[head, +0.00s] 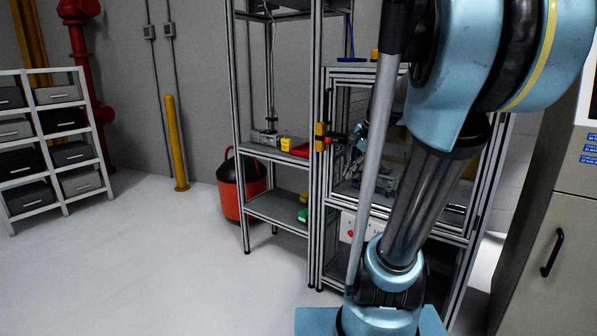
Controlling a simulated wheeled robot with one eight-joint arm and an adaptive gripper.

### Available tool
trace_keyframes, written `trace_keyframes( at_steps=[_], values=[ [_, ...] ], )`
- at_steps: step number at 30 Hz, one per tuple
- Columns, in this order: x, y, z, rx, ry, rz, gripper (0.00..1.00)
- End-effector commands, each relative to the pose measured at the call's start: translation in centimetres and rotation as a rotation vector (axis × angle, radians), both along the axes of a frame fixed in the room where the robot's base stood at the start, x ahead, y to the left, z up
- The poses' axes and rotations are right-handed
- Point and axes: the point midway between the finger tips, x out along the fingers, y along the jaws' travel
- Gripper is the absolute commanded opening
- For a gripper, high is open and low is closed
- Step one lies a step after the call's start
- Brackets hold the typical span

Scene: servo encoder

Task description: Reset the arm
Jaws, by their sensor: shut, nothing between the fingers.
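My arm crosses the right half of the head view. Its large blue joint is at the top right, and a grey metal link runs down to a blue joint and base at the bottom. I cannot make out my gripper in this view. The arm covers much of the framed workstation (317,220) behind it. Small dark and light-blue parts (358,147) show in the workstation's opening, partly behind the arm, too small to tell what they are.
A metal shelf rack (239,150) with small yellow, red and green items adjoins the workstation. A red bucket (230,204) stands behind it. A grey cabinet (560,215) is close at right. A white bin rack (92,130) stands far left. The floor (140,260) at left is clear.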

Motion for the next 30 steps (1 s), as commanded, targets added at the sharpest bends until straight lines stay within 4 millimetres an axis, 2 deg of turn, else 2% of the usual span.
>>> trace_keyframes(
  at_steps=[1,6,15,18,22,30],
  values=[
    [-1.8,0.2,-1.1,-0.036,-0.013,0.07,0.0],
    [-6.7,0.3,-4.8,-0.164,-0.053,0.32,0.0],
    [-14.2,-0.6,-11.8,-0.371,-0.098,0.758,0.0],
    [-15.8,-1.0,-13.7,-0.421,-0.103,0.872,0.0],
    [-17.1,-1.5,-15.2,-0.463,-0.106,0.967,0.0],
    [-17.5,-1.7,-15.7,-0.48,-0.107,1.007,0.0]
  ],
)
